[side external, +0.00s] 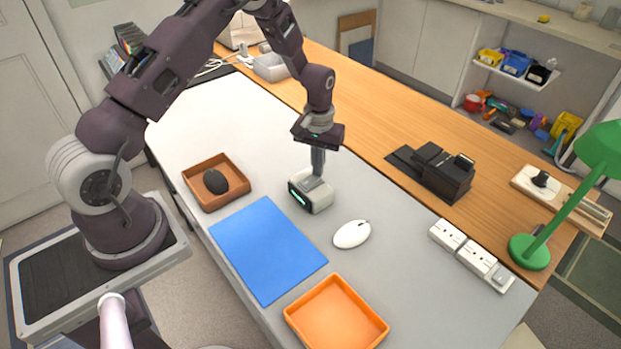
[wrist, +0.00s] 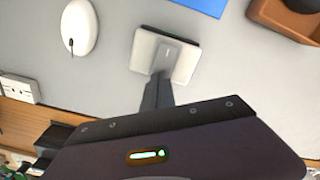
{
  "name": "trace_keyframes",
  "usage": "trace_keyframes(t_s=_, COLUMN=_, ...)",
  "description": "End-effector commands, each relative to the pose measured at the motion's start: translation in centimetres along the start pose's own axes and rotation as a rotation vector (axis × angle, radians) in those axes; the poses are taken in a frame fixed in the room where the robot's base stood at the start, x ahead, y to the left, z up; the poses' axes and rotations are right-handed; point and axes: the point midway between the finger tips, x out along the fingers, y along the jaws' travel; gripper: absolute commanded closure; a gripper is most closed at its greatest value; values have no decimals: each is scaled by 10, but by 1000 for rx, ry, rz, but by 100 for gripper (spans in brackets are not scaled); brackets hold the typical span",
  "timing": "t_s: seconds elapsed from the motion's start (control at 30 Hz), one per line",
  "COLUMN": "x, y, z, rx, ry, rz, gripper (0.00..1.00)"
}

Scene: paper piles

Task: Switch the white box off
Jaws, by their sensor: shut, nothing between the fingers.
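The white box (side external: 317,199) stands on the grey desk surface, with a dark front face carrying a lit green display. In the wrist view the white box (wrist: 180,58) shows from above, with a grey patch and a small mark on its top. My gripper (side external: 317,176) points down with its fingers shut and empty, at the top of the box. In the wrist view my gripper (wrist: 163,82) overlaps the edge of the box top. I cannot tell whether the fingertips touch it. The fingers partly hide the top of the box.
A white mouse (side external: 352,234) lies right of the box. A blue mat (side external: 267,250) and orange tray (side external: 336,315) lie in front. A brown tray (side external: 205,202) holds a dark mouse (side external: 215,181). A power strip (side external: 470,254), black device (side external: 441,175) and green lamp (side external: 529,251) stand right.

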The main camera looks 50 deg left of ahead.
Motion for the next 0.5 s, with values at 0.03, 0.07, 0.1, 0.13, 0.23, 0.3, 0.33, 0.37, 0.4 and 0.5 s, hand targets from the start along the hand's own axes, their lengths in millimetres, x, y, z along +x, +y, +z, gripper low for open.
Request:
trace_keyframes(t_s=0.03, x=1, y=0, z=0, rx=0, ry=0, rz=0, gripper=100)
trace_keyframes(t_s=0.07, x=1, y=0, z=0, rx=0, ry=0, rz=0, gripper=100)
trace_keyframes(t_s=0.1, x=2, y=0, z=0, rx=0, ry=0, rz=0, gripper=100)
trace_keyframes(t_s=0.13, x=2, y=0, z=0, rx=0, ry=0, rz=0, gripper=100)
trace_keyframes(t_s=0.23, x=4, y=0, z=0, rx=0, ry=0, rz=0, gripper=100)
trace_keyframes(t_s=0.3, x=5, y=0, z=0, rx=0, ry=0, rz=0, gripper=100)
trace_keyframes(t_s=0.33, x=5, y=0, z=0, rx=0, ry=0, rz=0, gripper=100)
trace_keyframes(t_s=0.37, x=6, y=0, z=0, rx=0, ry=0, rz=0, gripper=100)
trace_keyframes(t_s=0.4, x=6, y=0, z=0, rx=0, ry=-1, rz=0, gripper=100)
trace_keyframes(t_s=0.5, x=6, y=0, z=0, rx=0, ry=0, rz=0, gripper=100)
